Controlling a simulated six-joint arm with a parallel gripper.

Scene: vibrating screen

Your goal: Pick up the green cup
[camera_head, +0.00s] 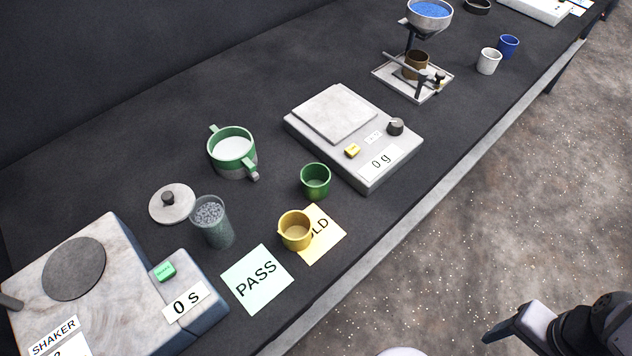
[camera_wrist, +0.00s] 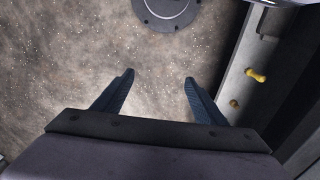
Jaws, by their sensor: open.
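The green cup (camera_head: 315,181) stands upright on the dark table, in front of the scale and behind the yellow cup (camera_head: 295,231). It looks empty. The head view shows part of my arm at the lower right, off the table and well apart from the cup. My gripper (camera_wrist: 160,84) shows in the wrist view with its two dark fingers spread apart. The green cup is not in the wrist view.
A scale (camera_head: 370,150) reading 0 g stands behind the green cup. A green-rimmed container (camera_head: 232,150) with handles is to its left, beside a tall beaker (camera_head: 213,222) of grey grains. A PASS card (camera_head: 257,279) and a partly covered yellow card (camera_head: 322,240) lie in front.

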